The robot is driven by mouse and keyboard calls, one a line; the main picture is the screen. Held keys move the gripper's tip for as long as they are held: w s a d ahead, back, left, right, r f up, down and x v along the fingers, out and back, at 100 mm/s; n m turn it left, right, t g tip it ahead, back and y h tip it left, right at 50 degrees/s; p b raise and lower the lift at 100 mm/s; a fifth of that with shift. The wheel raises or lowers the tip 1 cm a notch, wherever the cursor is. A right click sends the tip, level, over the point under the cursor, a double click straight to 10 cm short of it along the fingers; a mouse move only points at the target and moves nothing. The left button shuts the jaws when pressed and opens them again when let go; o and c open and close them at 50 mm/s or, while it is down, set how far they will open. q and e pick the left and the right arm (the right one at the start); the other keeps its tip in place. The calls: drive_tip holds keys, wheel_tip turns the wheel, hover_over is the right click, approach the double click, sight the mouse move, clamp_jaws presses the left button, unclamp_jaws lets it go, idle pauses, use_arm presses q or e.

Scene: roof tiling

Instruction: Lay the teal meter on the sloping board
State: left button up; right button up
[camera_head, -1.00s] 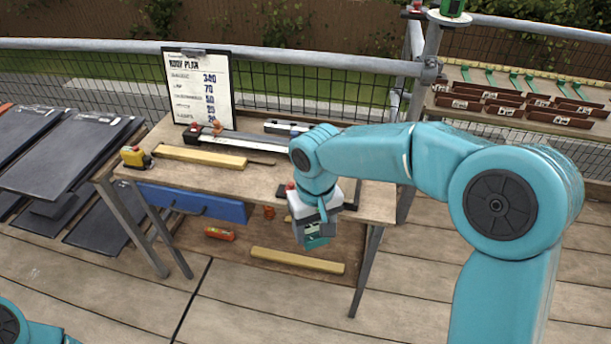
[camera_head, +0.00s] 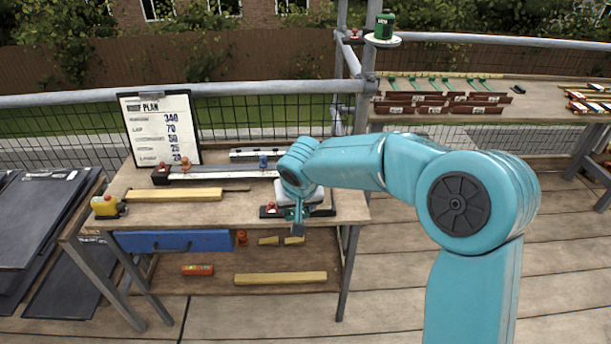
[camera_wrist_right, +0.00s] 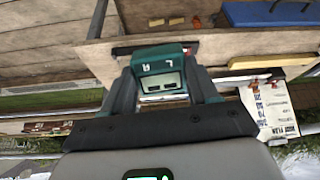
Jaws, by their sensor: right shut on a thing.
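The teal meter (camera_wrist_right: 160,66) shows in the right wrist view, a small boxy device with a pale display and letters on its face. My right gripper (camera_head: 298,222) is shut on it, with a finger on each side. In the head view the gripper points down by the bench's front edge, and the meter cannot be told apart from the teal wrist there. I cannot make out a sloping board in either view. My left gripper is out of view.
The wooden workbench (camera_head: 140,210) carries a yellow tape measure (camera_head: 107,206), a timber strip (camera_head: 172,195) and a plan board (camera_head: 160,130). A blue piece (camera_head: 175,241) hangs below its front. Dark slabs (camera_head: 35,220) lie left. A second bench (camera_head: 545,108) stands right. The decking between is clear.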

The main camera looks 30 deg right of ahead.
drive_tip(key=shift+m+t+h, duration=0.7)
drive_tip(key=shift+t+h, duration=0.1)
drive_tip(key=w+d+r, duration=0.1)
drive_tip(key=d+r, duration=0.1)
drive_tip(key=w+d+r, duration=0.1)
drive_tip(key=d, duration=0.1)
drive_tip(key=shift+w+p, duration=0.3)
drive_tip(key=shift+p, duration=0.05)
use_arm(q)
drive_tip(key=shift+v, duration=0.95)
use_arm(e)
drive_tip(key=x, duration=0.3)
drive_tip(key=shift+w+d+f, duration=0.15)
drive_tip(key=shift+d+f, duration=0.1)
drive_tip(key=shift+f, duration=0.05)
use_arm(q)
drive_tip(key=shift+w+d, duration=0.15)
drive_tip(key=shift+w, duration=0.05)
